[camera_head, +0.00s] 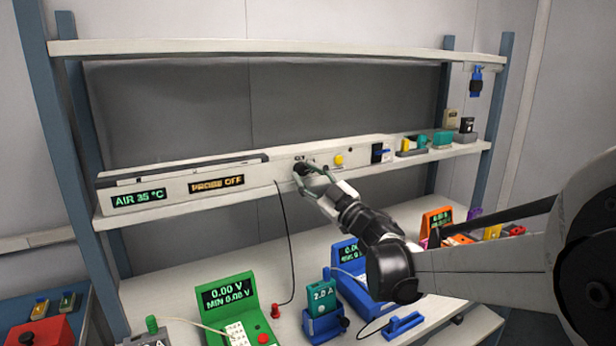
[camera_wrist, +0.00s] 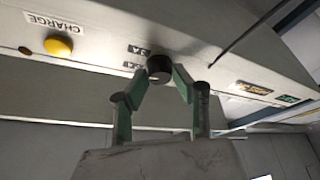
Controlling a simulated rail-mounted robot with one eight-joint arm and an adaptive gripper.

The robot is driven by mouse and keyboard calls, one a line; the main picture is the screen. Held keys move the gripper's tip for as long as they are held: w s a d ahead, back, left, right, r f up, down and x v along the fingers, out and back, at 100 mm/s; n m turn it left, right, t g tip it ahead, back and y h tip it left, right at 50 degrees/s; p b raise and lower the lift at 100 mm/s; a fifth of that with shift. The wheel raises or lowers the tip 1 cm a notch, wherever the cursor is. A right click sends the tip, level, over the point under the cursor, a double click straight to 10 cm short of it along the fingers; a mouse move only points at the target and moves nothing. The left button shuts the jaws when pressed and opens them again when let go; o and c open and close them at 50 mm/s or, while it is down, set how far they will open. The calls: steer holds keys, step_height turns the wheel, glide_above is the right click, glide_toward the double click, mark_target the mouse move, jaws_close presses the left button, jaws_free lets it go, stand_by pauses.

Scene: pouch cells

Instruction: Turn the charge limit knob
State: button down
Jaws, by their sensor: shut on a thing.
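The charge limit knob (camera_wrist: 159,67) is a round black knob on the front of the white panel on the shelf. In the wrist view my gripper (camera_wrist: 160,82) has its two green fingers around the knob, one on each side, shut on it. Small dark labels sit beside the knob, and a "CHARGE" label (camera_wrist: 56,22) is farther along the panel. In the head view the knob (camera_head: 301,168) is partly covered by my gripper (camera_head: 312,178), which reaches in from the right. The knob's pointer direction cannot be made out.
A yellow button (camera_head: 339,160) is on the panel right of the knob. Displays read "AIR 35 °C" (camera_head: 138,198) and "PROBE OFF" (camera_head: 216,185). A black cable (camera_head: 287,235) hangs below the knob. A green meter (camera_head: 229,303) and a blue meter (camera_head: 345,257) stand on the bench below.

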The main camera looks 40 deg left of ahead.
steer(key=shift+w+r+n+g+h, duration=0.1)
steer(key=shift+n+g+h, duration=0.35)
steer(key=shift+n, duration=1)
steer(key=shift+r+n+g+h, duration=0.1)
steer(key=shift+n+g, duration=0.65)
steer(key=shift+n, duration=0.7)
steer(key=c, duration=1.4)
jaws_free()
steer(key=shift+f, duration=0.1)
steer(key=shift+d, duration=0.1)
steer(key=v, duration=1.2)
steer(key=shift+w, duration=0.1)
